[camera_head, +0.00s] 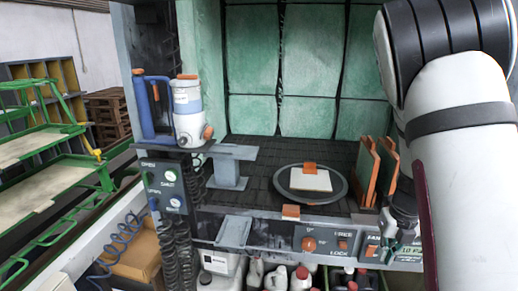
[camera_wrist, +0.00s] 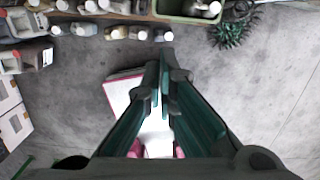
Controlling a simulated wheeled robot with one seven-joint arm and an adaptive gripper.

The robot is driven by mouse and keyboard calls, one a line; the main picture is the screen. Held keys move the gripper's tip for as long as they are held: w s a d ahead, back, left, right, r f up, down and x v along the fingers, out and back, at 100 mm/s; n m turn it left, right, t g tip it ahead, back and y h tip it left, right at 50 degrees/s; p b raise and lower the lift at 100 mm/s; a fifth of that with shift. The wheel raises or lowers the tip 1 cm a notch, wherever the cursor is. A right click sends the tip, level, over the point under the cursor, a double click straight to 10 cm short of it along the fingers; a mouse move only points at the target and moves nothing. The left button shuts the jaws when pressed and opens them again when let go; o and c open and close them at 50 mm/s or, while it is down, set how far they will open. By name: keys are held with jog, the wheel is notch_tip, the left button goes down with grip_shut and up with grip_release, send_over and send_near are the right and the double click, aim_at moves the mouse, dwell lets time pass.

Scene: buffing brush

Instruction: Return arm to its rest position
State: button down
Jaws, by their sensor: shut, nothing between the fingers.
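My arm fills the right side of the head view, white with black bands, its forearm hanging down in front of the booth. My gripper (camera_wrist: 160,75) shows in the wrist view with its dark green fingers together and nothing visible between them. It points down over the grey floor, clear of the objects there. In the head view the gripper is partly hidden at the forearm's left edge, near the control panel's right end.
The booth holds a round turntable (camera_head: 283,193) with a pale square piece (camera_head: 311,180), and orange-edged panels (camera_head: 367,173). A blue-handled tool and white canister (camera_head: 188,108) stand left. Bottles (camera_head: 276,277) sit below. Green racks (camera_head: 45,150) stand far left. The wrist view shows a plant (camera_wrist: 236,32).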

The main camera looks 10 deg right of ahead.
jog(key=s+a+r+n+t+y, duration=0.1)
jog(key=s+a+r+n, duration=0.2)
jog(key=a+r+n, duration=0.6)
jog(key=s+a+r+n+t+y, duration=0.1)
jog(key=s+a+r+n+y, duration=0.15)
jog(key=a+r+n, duration=0.55)
jog(key=s+a+r+n+t+h, duration=0.1)
jog(key=s+r+n, duration=0.1)
jog(key=s+n, duration=0.5)
jog(key=s+a+r+n+h, duration=0.1)
jog(key=s+n, duration=0.5)
jog(key=n, duration=0.8)
notch_tip(320, 180, up, 2)
jog(key=shift+s+a+r+t+h, duration=0.15)
jog(key=shift+s+t+h, duration=0.25)
jog(key=shift+h, duration=0.25)
